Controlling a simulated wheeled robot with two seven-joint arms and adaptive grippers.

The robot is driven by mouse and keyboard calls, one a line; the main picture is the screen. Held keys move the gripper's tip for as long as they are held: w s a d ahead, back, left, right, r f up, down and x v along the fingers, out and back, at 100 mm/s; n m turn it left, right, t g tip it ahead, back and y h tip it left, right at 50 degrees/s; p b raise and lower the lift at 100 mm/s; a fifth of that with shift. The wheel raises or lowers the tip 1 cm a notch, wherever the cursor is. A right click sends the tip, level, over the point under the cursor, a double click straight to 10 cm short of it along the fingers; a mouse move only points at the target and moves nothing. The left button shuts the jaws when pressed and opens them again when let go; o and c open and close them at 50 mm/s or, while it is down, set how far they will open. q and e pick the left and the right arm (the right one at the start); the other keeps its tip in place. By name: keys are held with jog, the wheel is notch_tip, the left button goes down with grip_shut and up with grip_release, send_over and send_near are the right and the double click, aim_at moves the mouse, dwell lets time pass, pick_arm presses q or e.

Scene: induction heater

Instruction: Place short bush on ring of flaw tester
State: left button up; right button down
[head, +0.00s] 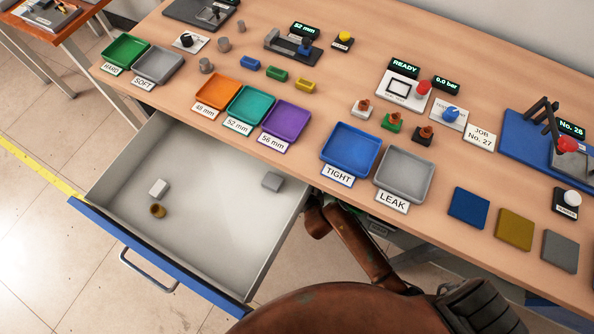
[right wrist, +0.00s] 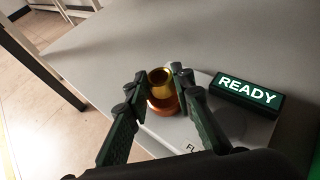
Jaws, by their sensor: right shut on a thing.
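In the right wrist view my right gripper (right wrist: 160,74) is shut on a small brass-coloured bush (right wrist: 160,75), with a fingertip on each side. The bush is over a copper-coloured ring (right wrist: 163,105) on a pale plate (right wrist: 200,130) whose lettering begins "FL". I cannot tell whether the bush touches the ring or is just above it. A green-lit "READY" display (right wrist: 248,94) stands right of the ring. Neither gripper shows in the head view, and I cannot make out the flaw tester there.
In the head view an open drawer (head: 215,190) holds a brass bush (head: 158,211), a white block (head: 159,188) and a grey block (head: 272,181). Several trays, such as the blue TIGHT tray (head: 331,171), stand along the bench front. A second table (head: 68,32) is at top left.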

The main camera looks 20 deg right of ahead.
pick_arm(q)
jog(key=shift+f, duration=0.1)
pick_arm(e)
jog(key=shift+f, duration=0.4)
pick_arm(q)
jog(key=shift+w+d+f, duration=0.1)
pick_arm(e)
jog(key=shift+f, duration=0.15)
jog(key=c, duration=1.7)
grip_release()
jog(key=shift+o, duration=0.2)
jog(key=shift+r, duration=0.25)
jog(key=shift+s+a+r+p, duration=0.15)
jog(key=shift+s+r+p, duration=0.65)
jog(key=shift+s+r, duration=0.35)
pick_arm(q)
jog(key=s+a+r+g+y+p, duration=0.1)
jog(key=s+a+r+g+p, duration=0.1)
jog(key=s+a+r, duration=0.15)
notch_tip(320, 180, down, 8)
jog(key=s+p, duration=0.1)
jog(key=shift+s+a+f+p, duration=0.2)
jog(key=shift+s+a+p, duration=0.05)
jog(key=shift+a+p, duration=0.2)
pick_arm(e)
jog(key=v, duration=0.9)
jog(key=shift+s+f, duration=0.2)
